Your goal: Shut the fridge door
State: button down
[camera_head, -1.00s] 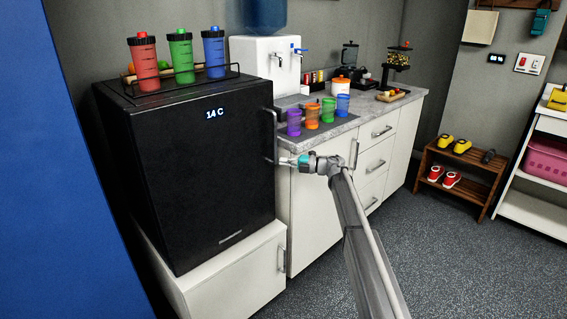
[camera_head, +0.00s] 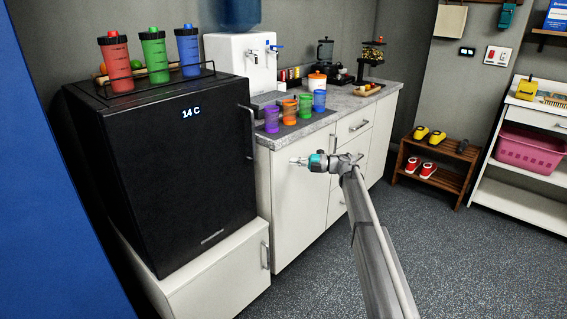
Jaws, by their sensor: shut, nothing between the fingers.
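The black fridge (camera_head: 180,170) stands on a low white cabinet at the left, with a lit "14 C" display on its front. Its door looks flush with the body; I see no gap. The fridge door handle (camera_head: 250,132) is a grey vertical bar at the door's right edge. My gripper (camera_head: 294,161) is shut and empty. It is to the right of the handle and a little lower, apart from it, in front of the white counter cabinet.
Red, green and blue bottles (camera_head: 153,55) stand in a rack on the fridge. Several coloured cups (camera_head: 288,110) stand on the counter (camera_head: 345,104). A wooden shoe rack (camera_head: 434,170) and a white shelf (camera_head: 520,200) are at the right. The grey floor (camera_head: 450,260) between is clear.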

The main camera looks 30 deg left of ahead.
jog(key=shift+w+d, duration=0.4)
jog(key=shift+d, duration=0.25)
